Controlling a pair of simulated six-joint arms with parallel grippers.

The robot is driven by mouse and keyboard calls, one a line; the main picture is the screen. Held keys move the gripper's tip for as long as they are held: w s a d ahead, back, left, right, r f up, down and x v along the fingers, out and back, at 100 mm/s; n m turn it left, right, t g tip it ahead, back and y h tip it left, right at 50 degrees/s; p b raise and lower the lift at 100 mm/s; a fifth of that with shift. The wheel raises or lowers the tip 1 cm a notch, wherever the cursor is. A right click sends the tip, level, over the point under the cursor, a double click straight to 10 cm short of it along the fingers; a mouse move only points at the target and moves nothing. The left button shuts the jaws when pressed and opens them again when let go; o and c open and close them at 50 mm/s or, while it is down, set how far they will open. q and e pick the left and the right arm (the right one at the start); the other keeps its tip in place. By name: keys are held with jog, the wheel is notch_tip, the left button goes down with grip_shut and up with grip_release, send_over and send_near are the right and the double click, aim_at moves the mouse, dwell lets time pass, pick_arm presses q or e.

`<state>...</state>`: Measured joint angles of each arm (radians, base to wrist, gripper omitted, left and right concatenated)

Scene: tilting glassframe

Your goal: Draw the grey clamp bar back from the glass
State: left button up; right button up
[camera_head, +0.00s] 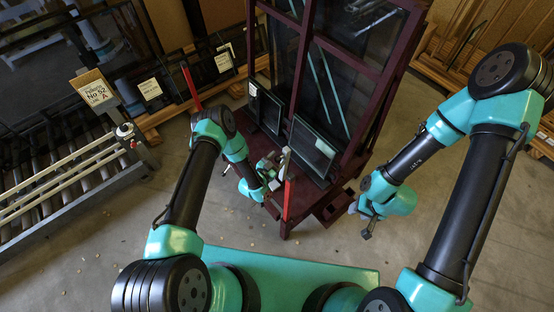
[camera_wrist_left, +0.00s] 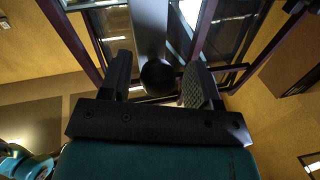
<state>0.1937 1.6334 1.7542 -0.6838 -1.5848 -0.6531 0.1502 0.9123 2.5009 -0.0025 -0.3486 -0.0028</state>
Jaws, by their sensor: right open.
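The grey clamp bar (camera_wrist_left: 150,28) shows in the left wrist view as a broad upright bar with a dark round knob (camera_wrist_left: 157,77) at its near end. In the head view a pale bar (camera_head: 284,163) stands by the front of the dark red frame (camera_head: 297,85), partly hidden by my left gripper (camera_head: 272,178). In the left wrist view my left gripper (camera_wrist_left: 160,88) has its fingers apart, with the knob between or just beyond them. I see no clear contact. Glass panes (camera_head: 313,150) stand in the frame. My right gripper (camera_head: 366,228) is open and empty, right of the frame.
A roller conveyor (camera_head: 75,175) and a labelled sign (camera_head: 93,88) are at the left. Wooden racks line the back. The floor right of the frame is clear.

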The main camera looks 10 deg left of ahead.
dwell(0.3)
pick_arm(q)
jog(key=v, duration=1.7)
jog(key=shift+s+a, duration=0.1)
jog(key=shift+s, duration=0.05)
jog(key=s+a+r+n+g+y, duration=0.1)
jog(key=s+r+n+g, duration=0.2)
jog(key=r+g, duration=0.2)
jog(key=s+a+r+n+g+y, duration=0.1)
jog(key=s+r+n+g+y, duration=0.1)
jog(key=s+r+n+g, duration=0.1)
jog(key=s+a+r+n+g+y, duration=0.1)
jog(key=s+r+n+g+y, duration=0.1)
jog(key=s+r+n+g, duration=0.2)
jog(key=shift+s+a+r+g, duration=0.1)
jog(key=shift+a+r+g, duration=0.05)
jog(key=shift+r+g, duration=0.4)
jog(key=shift+s+a+r+g, duration=0.1)
jog(key=shift+r+g, duration=0.3)
jog(key=shift+r, duration=0.3)
jog(key=shift+s+a+r+g, duration=0.15)
jog(key=shift+r+g, duration=0.3)
jog(key=shift+r, duration=0.15)
